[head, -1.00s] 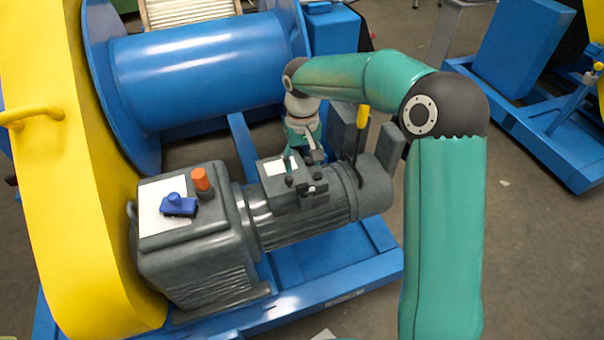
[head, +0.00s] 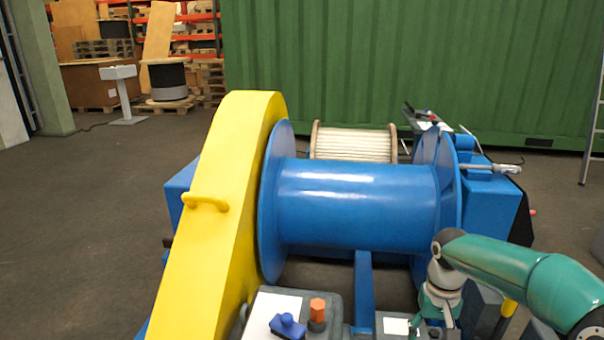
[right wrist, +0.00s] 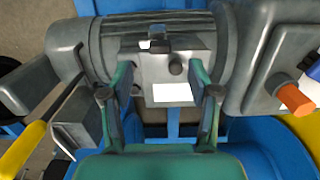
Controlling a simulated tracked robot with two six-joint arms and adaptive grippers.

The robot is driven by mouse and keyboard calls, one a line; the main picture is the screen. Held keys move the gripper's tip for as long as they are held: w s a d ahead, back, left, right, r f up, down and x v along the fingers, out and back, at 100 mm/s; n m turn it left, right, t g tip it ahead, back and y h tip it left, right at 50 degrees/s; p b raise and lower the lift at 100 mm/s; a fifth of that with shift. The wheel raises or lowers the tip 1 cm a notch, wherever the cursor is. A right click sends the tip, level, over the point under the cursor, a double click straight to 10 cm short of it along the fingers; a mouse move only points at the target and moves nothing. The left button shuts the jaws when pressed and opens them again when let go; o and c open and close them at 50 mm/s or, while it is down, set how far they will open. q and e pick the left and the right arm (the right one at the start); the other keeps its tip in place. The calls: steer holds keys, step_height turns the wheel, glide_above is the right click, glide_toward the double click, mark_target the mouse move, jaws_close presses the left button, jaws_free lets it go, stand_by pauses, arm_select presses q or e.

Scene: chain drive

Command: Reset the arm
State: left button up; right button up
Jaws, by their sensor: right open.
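My right arm, green with dark joints, comes in from the lower right of the head view. Its gripper (head: 437,317) points down beside the grey motor, partly cut off by the bottom edge. In the right wrist view my right gripper (right wrist: 160,100) is open and empty. Its two green fingers stand apart in front of the grey motor's terminal box (right wrist: 178,66), which bears a white label. I cannot tell whether the fingers touch it. My left gripper is not in view.
A yellow guard (head: 205,235) and blue drum (head: 350,205) stand just beyond the motor. The grey gearbox shows an orange cap (head: 318,310) and blue part (head: 287,326). A yellow-handled tool (right wrist: 22,148) is beside the motor. A green container wall (head: 400,70) stands behind.

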steer(key=s+a+f+g+y, duration=0.1)
steer(key=s+a+f+y, duration=0.1)
steer(key=s+a+f, duration=0.9)
steer(key=s+a+f+g+y, duration=0.1)
steer(key=s+a+f+y, duration=0.1)
steer(key=s+a+f, duration=0.95)
steer(key=w+d+f+t, duration=0.2)
steer(key=d+f+t, duration=0.2)
step_height(320, 180, up, 19)
steer(key=p, duration=1.9)
steer(key=shift+n+g, duration=0.3)
steer(key=shift+n, duration=0.1)
steer(key=shift+w+d+f, duration=0.1)
